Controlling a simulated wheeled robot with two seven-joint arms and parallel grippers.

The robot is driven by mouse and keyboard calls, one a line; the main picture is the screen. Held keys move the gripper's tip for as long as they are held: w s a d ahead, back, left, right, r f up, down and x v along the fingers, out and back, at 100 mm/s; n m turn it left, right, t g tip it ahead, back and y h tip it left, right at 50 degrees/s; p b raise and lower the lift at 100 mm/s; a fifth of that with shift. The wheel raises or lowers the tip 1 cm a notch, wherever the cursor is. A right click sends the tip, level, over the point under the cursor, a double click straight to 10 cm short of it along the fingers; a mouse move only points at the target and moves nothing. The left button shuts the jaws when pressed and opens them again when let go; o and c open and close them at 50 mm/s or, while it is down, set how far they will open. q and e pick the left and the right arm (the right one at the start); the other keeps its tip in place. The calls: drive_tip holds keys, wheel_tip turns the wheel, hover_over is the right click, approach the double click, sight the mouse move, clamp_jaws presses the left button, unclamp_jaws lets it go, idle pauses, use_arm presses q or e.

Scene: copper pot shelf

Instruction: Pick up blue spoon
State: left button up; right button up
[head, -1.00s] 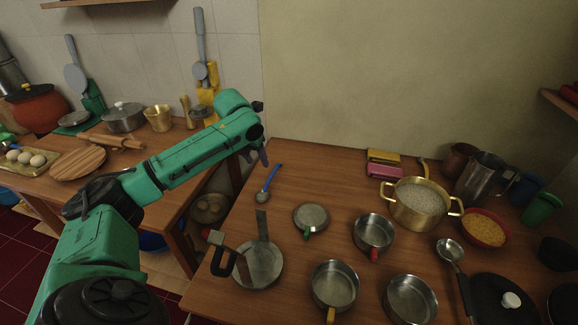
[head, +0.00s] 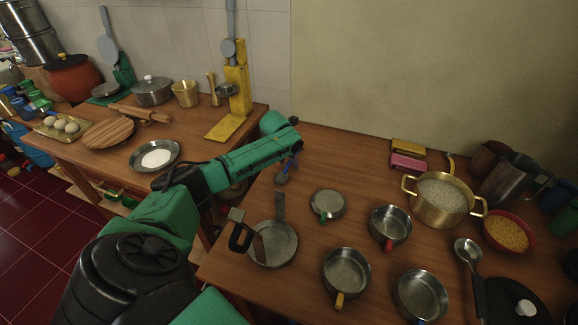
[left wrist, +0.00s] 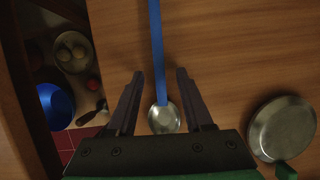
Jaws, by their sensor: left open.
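The blue spoon (head: 283,179) lies on the wooden table near its back left edge, and my forearm and gripper cover part of it in the head view. In the left wrist view, the blue spoon (left wrist: 157,55) has a straight blue handle running away from me and a round metal bowl close to my gripper. My left gripper (head: 296,152) hovers over the spoon. In the left wrist view, my left gripper (left wrist: 160,74) is open, with one finger on each side of the spoon and gaps on both sides. My right gripper is not in view.
A small lid (head: 327,204) and a pan (head: 273,246) lie near the spoon. Several metal pots and a brass pot (head: 440,202) stand further right. The table's left edge is close, with a gap before the other table.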

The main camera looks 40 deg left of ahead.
use_arm(q)
drive_tip(key=shift+r, duration=0.1)
clamp_jaws()
idle(1.2)
